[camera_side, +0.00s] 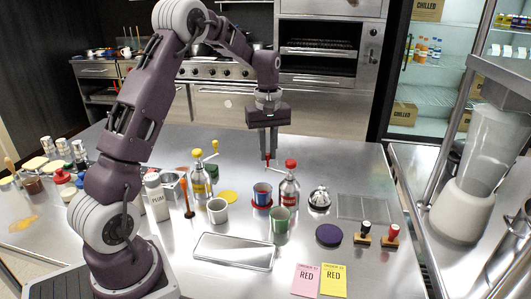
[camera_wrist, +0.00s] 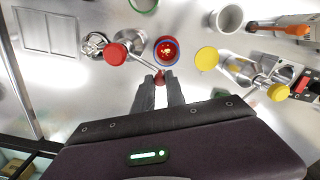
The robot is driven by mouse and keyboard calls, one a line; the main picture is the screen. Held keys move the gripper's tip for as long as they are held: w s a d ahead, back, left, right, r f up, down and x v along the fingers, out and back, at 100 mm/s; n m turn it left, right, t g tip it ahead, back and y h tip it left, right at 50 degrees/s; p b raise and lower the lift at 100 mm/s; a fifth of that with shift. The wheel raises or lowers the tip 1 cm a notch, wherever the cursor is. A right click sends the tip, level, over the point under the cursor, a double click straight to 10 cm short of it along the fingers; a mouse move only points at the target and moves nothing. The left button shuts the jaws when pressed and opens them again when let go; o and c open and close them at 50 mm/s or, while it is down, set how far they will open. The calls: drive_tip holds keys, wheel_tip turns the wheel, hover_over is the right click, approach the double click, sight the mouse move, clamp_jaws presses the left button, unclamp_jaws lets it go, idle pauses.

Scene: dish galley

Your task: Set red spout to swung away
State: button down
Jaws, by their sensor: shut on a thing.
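The red dispenser (camera_side: 288,190) is a steel bottle with a red label and a red cap; the cap also shows in the wrist view (camera_wrist: 116,53). Its thin spout (camera_wrist: 146,64) runs from the cap side to a red tip (camera_wrist: 159,76). My gripper (camera_side: 267,158) is shut on that red tip, above the table; in the wrist view its fingers (camera_wrist: 161,84) close around the tip. A blue cup (camera_side: 262,190) stands on a red coaster beside the bottle. In the wrist view the spout passes beside the cup (camera_wrist: 166,50), not over it. Something red shows inside the cup.
A yellow dispenser (camera_side: 200,184) with a raised spout stands to the left. A white cup (camera_side: 217,210) and a green cup (camera_side: 280,222) stand in front.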

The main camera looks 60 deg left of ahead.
drive_tip(key=shift+w+a+m, duration=0.1)
drive_tip(key=shift+w+m, duration=0.85)
drive_tip(key=shift+m, duration=0.6)
drive_tip(key=shift+w+d+m, duration=0.1)
drive_tip(key=shift+w+m, duration=0.85)
drive_tip(key=shift+m, duration=0.55)
drive_tip(key=shift+w+a+m, duration=0.1)
drive_tip(key=shift+w+m, duration=0.85)
drive_tip(key=shift+m, duration=0.6)
drive_tip(key=c, duration=1.4)
unclamp_jaws()
drive_tip(key=shift+o, duration=0.2)
wheel_tip(320, 180, up, 7)
drive_tip(key=shift+r, duration=0.1)
